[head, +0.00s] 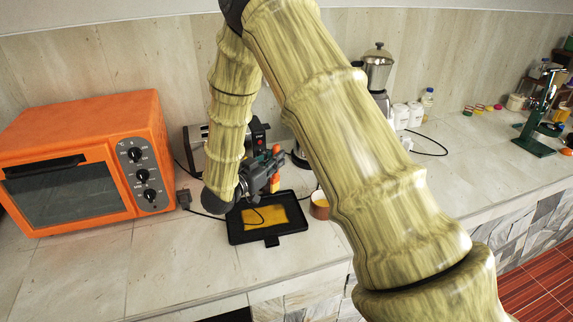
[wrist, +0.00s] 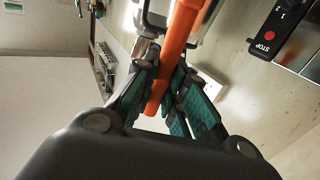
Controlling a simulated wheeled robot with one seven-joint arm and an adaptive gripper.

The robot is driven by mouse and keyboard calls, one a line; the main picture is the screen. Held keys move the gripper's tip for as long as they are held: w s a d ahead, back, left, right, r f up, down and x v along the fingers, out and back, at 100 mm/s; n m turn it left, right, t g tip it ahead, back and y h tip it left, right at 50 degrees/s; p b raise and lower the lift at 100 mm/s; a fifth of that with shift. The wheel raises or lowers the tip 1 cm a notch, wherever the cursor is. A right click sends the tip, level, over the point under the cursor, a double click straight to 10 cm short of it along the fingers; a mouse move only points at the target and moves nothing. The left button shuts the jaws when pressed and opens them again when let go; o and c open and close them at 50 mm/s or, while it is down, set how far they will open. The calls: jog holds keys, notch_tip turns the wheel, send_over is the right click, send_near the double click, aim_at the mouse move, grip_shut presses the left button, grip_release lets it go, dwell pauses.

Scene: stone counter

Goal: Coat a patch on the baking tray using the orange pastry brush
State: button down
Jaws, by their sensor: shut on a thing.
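My gripper (head: 268,174) is shut on the orange pastry brush (head: 276,149) and holds it above the back part of the baking tray. In the wrist view the brush's orange handle (wrist: 178,48) runs between the green-padded fingers (wrist: 172,92). The brush head is hard to make out in both views. The black baking tray (head: 236,234) lies flat on the counter below my gripper. A yellow patch (head: 284,214) covers much of its inside. A small orange-brown cup (head: 320,206) stands just right of the tray.
An orange toaster oven (head: 75,160) stands at left. A metal toaster (head: 194,140) is behind my arm, and a blender (head: 377,70) stands at the back. White jars (head: 408,115) are to the right. The counter in front of the tray (head: 190,265) is clear.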

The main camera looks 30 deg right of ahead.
aim_at(271, 182)
jog(key=f+b, duration=0.1)
jog(key=f, duration=0.1)
jog(key=f+b, duration=0.3)
jog(key=f, duration=0.2)
jog(key=shift+w+a+f+b, duration=0.1)
jog(key=shift+w+a+b, duration=0.15)
jog(key=shift+a+b, duration=0.05)
jog(key=shift+s+d+f, duration=0.3)
jog(key=shift+d+f, duration=0.05)
jog(key=shift+d, duration=0.35)
jog(key=shift+r, duration=0.15)
jog(key=shift+w+a, duration=0.1)
jog(key=shift+a, duration=0.25)
notch_tip(271, 182, up, 8)
jog(key=a+p, duration=0.1)
jog(key=p, duration=0.3)
jog(key=shift+w+a, duration=0.15)
jog(key=shift+w, duration=0.05)
dwell(0.3)
